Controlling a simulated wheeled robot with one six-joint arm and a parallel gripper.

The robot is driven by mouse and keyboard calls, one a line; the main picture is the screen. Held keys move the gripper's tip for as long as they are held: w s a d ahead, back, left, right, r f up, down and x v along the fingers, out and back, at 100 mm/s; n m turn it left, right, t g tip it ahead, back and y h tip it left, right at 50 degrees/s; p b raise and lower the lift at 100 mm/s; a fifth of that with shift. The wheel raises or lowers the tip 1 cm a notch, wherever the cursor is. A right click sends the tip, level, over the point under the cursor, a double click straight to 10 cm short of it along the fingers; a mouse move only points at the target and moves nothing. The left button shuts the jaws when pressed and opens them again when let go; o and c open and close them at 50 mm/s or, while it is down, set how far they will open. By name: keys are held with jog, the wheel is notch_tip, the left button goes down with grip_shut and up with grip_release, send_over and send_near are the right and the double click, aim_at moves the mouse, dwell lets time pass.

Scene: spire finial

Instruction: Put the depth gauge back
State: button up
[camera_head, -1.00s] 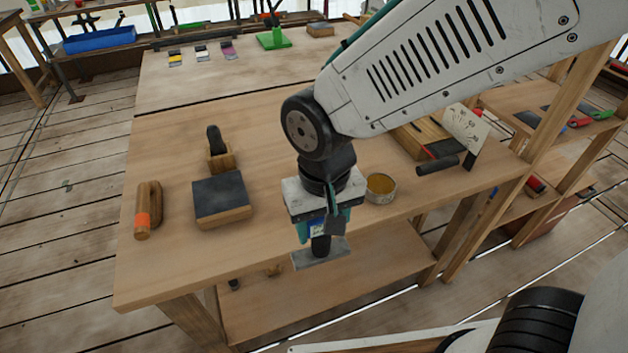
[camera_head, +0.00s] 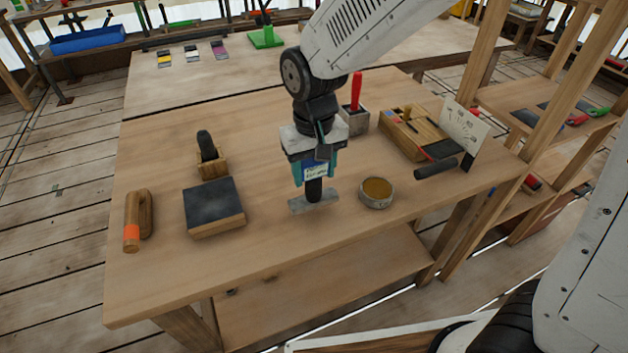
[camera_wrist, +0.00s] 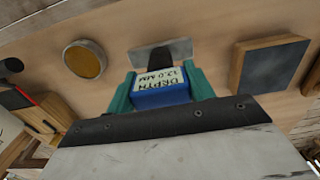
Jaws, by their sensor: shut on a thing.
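The depth gauge has a flat grey foot (camera_head: 314,202), a dark stem and a blue block with a white label reading "DEPTH 12.0 MM" (camera_wrist: 158,80). My gripper (camera_head: 312,172) is shut on the block, its teal fingers on either side of it. The gauge hangs upright with the foot downward, over the workbench. In the head view I cannot tell how far the foot is above the bench top. In the wrist view the gripper (camera_wrist: 160,92) grips the block, and the grey foot shows beyond it.
On the workbench (camera_head: 270,245), a dark-topped block (camera_head: 214,207) and a wooden-handled tool (camera_head: 138,221) are at left. A round tin (camera_head: 376,192) is close on the right. A red-handled pot (camera_head: 355,118), a wooden box (camera_head: 413,133) and a sketch card (camera_head: 461,128) stand behind. Bare wood lies in front.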

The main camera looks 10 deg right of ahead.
aim_at(314, 183)
jog(key=shift+f, duration=1.75)
jog(key=shift+f, duration=0.1)
jog(key=o, duration=1.1)
jog(key=shift+c, duration=0.2)
notch_tip(314, 183, up, 12)
jog(key=shift+r, duration=0.2)
jog(key=s+d+r+m, duration=0.1)
jog(key=s+d+r, duration=0.25)
jog(key=d, duration=0.35)
jog(key=s+d+r+m, duration=0.1)
jog(key=s+d+r, duration=0.1)
jog(key=s+d, duration=0.4)
jog(key=s+d+m+t, duration=0.1)
jog(key=s+d, duration=0.6)
jog(key=s, duration=0.3)
jog(key=shift+d+f, duration=0.3)
jog(key=shift+d, duration=0.05)
